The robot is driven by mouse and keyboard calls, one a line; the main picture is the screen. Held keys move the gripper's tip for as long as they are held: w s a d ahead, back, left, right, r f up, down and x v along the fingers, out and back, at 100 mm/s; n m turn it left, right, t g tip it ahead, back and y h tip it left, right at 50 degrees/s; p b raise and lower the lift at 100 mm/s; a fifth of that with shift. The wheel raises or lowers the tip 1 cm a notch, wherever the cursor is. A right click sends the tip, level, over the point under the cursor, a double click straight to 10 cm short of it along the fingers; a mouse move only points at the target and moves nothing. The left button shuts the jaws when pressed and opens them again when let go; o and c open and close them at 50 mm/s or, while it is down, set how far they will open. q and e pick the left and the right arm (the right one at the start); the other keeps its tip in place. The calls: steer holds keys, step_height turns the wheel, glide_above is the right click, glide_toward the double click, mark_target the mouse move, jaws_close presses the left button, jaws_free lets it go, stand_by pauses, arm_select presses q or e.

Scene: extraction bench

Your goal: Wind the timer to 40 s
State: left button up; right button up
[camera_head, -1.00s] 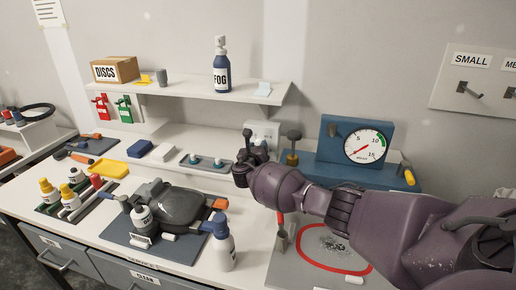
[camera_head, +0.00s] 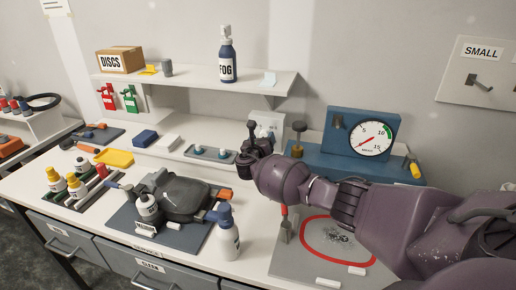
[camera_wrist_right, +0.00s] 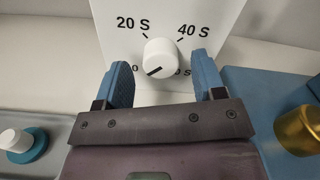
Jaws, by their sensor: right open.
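The timer is a white panel (camera_wrist_right: 108,40) with a round white knob (camera_wrist_right: 160,56) in the right wrist view; part of the panel shows behind my gripper in the head view (camera_head: 272,120). Labels 20 S and 40 S stand above the knob. The knob's dark line points to the lower left, near the label 0. My left gripper is not in view.
A blue gauge unit (camera_head: 335,140) with a brass knob (camera_head: 299,128) stands right of the timer. A grey tray with teal-based pegs (camera_head: 210,153) is left of it. A shelf (camera_head: 200,84) hangs above. Bottles, including a spray bottle (camera_head: 227,240), stand in front.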

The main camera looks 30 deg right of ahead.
steer(key=v, duration=1)
steer(key=shift+w+b, duration=0.1)
steer(key=shift+b, duration=0.25)
